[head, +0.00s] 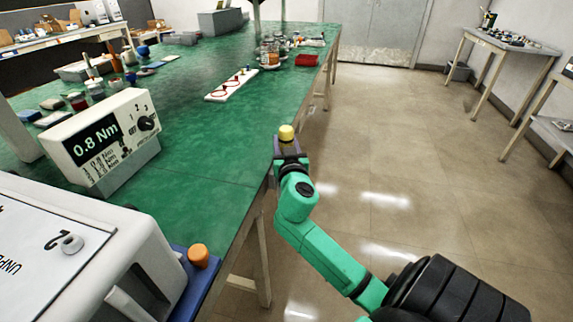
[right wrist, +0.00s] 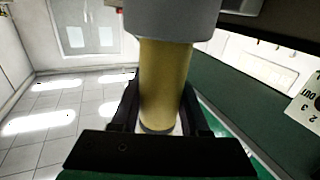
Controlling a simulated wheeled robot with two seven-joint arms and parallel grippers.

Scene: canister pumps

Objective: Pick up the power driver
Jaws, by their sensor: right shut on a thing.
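The power driver appears to be the yellow cylinder with a grey section, its yellow end (head: 286,132) showing at the tip of my right arm in the head view. In the right wrist view its yellow body (right wrist: 165,75) runs down between the two dark fingers. My right gripper (head: 290,153) is shut on it, beside the right edge of the green table (head: 200,160). The driver's far end is out of view in the wrist view. My left gripper is not in view.
A white torque display (head: 92,135) reading 0.8 Nm stands on the table at left. A white box (head: 75,260) and an orange-capped item (head: 198,255) on a blue base are nearer. A white strip (head: 230,85) with red rings lies farther back. Open floor lies right.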

